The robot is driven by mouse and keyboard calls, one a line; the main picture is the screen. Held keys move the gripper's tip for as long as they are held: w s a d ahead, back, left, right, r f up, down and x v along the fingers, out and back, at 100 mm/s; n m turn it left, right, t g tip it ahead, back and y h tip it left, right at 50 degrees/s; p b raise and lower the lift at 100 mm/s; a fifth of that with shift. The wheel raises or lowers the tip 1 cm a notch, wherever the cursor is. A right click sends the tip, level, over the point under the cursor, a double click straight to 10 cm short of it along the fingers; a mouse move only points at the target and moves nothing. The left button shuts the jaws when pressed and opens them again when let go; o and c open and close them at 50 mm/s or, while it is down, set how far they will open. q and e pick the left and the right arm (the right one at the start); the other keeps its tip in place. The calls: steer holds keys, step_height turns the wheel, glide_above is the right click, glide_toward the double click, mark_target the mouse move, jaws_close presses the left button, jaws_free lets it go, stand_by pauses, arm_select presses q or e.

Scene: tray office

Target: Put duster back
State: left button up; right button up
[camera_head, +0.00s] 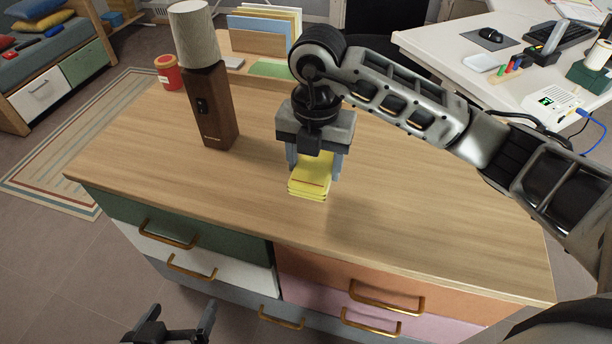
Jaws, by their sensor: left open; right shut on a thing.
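The duster looks like a yellow folded cloth (309,183) with several stacked layers. My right gripper (314,172) reaches down over the wooden dresser top and is shut on the yellow cloth. The fingers and palm hide its rear part. I cannot tell whether the cloth touches the wood or hangs just above it. My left gripper (180,325) is open and empty at the bottom edge of the view, low in front of the dresser and apart from it.
The dresser (400,230) has green, white, grey, orange and pink drawer fronts with brass handles, all looking closed. A white desk (440,50) is at right.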

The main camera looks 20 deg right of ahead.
mark_target(306, 167)
steer(key=w+f, duration=0.2)
steer(key=f, duration=0.1)
steer(key=w+f, duration=0.1)
steer(key=f, duration=0.1)
steer(key=shift+w+a, duration=0.15)
steer(key=shift+w, duration=0.2)
step_height(306, 167, down, 3)
steer(key=shift+w, duration=0.1)
arm_select(q)
steer(key=shift+w+r, duration=0.15)
steer(key=shift+w, duration=0.1)
arm_select(e)
steer(key=shift+f, duration=0.1)
steer(key=shift+f, duration=0.15)
steer(key=o, duration=0.9)
steer(key=shift+o, duration=0.2)
